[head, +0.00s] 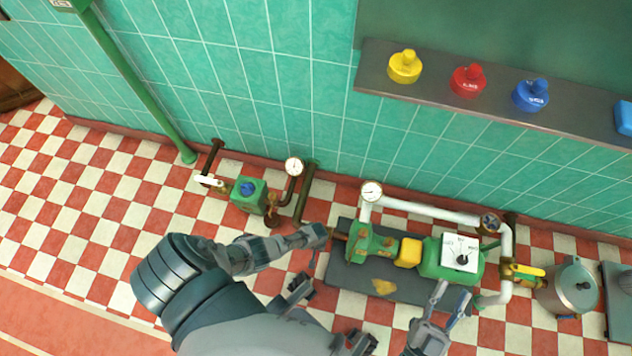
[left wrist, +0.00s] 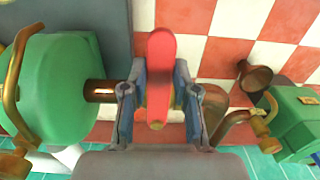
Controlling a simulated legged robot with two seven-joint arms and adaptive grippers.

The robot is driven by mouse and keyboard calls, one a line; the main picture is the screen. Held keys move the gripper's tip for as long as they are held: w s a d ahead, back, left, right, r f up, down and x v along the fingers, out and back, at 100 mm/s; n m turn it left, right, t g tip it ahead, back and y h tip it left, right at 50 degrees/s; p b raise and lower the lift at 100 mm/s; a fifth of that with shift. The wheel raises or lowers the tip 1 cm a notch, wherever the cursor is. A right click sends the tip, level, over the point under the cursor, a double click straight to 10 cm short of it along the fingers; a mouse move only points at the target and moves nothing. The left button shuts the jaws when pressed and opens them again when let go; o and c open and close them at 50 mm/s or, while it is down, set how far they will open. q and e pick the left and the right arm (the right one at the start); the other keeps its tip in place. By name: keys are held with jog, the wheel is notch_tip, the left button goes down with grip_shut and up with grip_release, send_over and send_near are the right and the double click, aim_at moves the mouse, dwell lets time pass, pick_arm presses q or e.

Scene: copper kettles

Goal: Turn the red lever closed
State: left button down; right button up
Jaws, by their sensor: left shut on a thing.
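The red lever (left wrist: 162,50) shows in the left wrist view, standing across the line of a brown pipe (left wrist: 100,91). My left gripper (left wrist: 160,85) has one finger on each side of it and is shut on it. In the head view my left gripper (head: 314,235) is at the pipe just left of the green pump (head: 372,245), and the lever is hidden there. My right gripper (head: 445,305) is open and empty, over the front edge of the pump's dark base.
A gauge (head: 371,191) and white pipe (head: 430,212) rise behind the pump. A yellow-handled valve (head: 525,270) and grey pot (head: 572,288) are at right. A green valve body (head: 248,194) is at left. The checkered floor at left is clear.

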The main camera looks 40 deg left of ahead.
pick_arm(q)
jog(key=shift+w+r, duration=0.15)
jog(key=shift+w, duration=0.15)
jog(key=c, duration=1.1)
grip_release()
jog(key=shift+o, duration=1.1)
jog(key=shift+s, duration=0.1)
notch_tip(320, 180, up, 12)
